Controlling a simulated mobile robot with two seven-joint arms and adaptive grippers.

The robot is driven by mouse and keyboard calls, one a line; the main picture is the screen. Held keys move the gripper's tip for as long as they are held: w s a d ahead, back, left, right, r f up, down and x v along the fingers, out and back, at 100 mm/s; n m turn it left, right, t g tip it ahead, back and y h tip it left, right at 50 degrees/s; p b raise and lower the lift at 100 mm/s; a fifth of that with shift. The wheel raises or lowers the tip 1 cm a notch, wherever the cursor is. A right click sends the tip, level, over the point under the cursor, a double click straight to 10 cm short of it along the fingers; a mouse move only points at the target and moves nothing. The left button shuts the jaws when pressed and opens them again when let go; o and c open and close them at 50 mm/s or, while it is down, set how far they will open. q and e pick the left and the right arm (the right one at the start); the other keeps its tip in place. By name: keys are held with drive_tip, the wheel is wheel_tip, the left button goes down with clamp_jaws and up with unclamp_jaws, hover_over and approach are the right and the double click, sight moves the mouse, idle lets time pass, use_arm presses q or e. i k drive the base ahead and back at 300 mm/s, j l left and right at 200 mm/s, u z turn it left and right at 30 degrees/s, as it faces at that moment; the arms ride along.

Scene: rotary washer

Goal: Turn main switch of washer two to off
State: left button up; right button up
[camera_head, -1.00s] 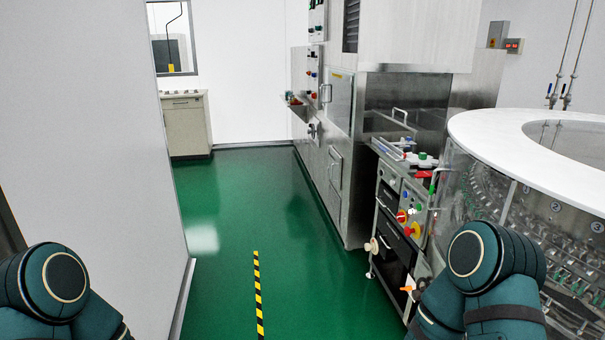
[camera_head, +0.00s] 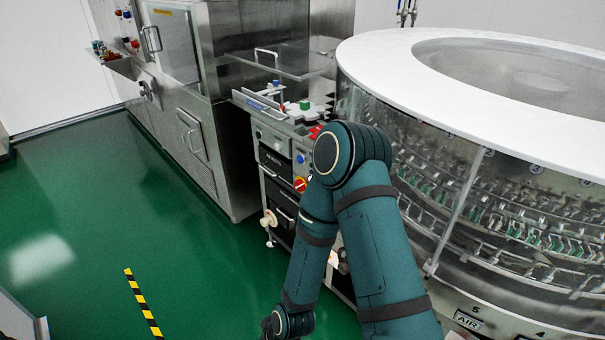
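The round washer (camera_head: 480,200) with a white top ring and clear sides stands to the right of the cabinet. My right arm rises from the bottom, bends in front of the cabinet and washer, and hides part of the panel. Its forearm runs down to the bottom edge, and no gripper fingers show. My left arm and gripper are out of view.
A steel machine (camera_head: 190,100) with a door stands left of the cabinet. A pale round knob (camera_head: 267,220) sticks out from the cabinet's left side. The green floor (camera_head: 90,220) is clear at left, with a yellow and black strip (camera_head: 143,303).

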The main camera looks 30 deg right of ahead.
sight(300, 187)
drive_tip(key=i+j+z, duration=0.15)
drive_tip(key=i+z, duration=0.3)
drive_tip(key=i+j+z, duration=0.25)
drive_tip(key=z, duration=0.25)
drive_tip(key=i+j+z, duration=0.6)
drive_tip(key=j+z, duration=0.35)
drive_tip(key=i+j+z, duration=0.15)
drive_tip(key=j+z, duration=0.2)
drive_tip(key=j, duration=0.3)
drive_tip(key=j+z, duration=0.35)
drive_tip(key=j, duration=0.3)
drive_tip(key=i, duration=0.05)
